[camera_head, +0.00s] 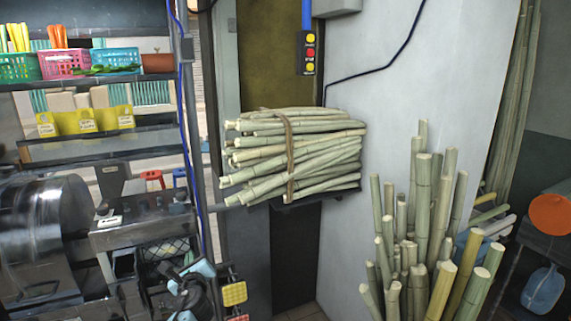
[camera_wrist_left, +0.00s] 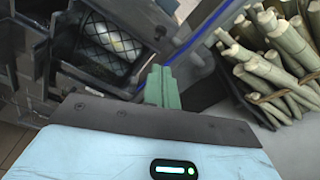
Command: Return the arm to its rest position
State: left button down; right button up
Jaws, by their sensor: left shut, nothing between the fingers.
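My left gripper (camera_head: 196,274) is low in the head view, left of centre, with light blue and black parts. It is in front of the press machinery, and its fingers are hard to make out there. In the left wrist view, its green fingers (camera_wrist_left: 160,74) are together with nothing between them. Below them are a dark plate and my light blue gripper body with a lit green indicator. My right gripper is not in view.
A bundle of cane (camera_head: 310,150) lies on a wall shelf. Upright canes (camera_head: 425,215) stand at the right. A metal machine (camera_head: 45,220) and a dark mesh crate (camera_head: 160,250) are at the left. The crate also shows close by in the left wrist view (camera_wrist_left: 108,50).

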pick_arm(q)
jog(key=s+d+f+n+g+h, duration=0.2)
jog(key=s+f+n, duration=0.4)
jog(key=s+f, duration=0.45)
jog(key=s+d+f+n+g+h, duration=0.1)
jog(key=s+f+n+g+h, duration=0.1)
jog(key=s+f+n, duration=0.65)
jog(key=s+d+f+n+h, duration=0.1)
jog(key=s+n, duration=0.2)
jog(key=s, duration=0.6)
jog(key=s+d+f+n+g+h, duration=0.1)
jog(key=s+d+n, duration=0.1)
jog(key=s, duration=0.8)
jog(key=s+d+f+n+g+h, duration=0.1)
jog(key=s+f+n+h, duration=0.1)
jog(key=s+n, duration=0.3)
jog(key=s, duration=0.4)
jog(key=shift+s+d, duration=0.15)
jog(key=shift+d, duration=0.1)
jog(key=shift+a+f, duration=0.1)
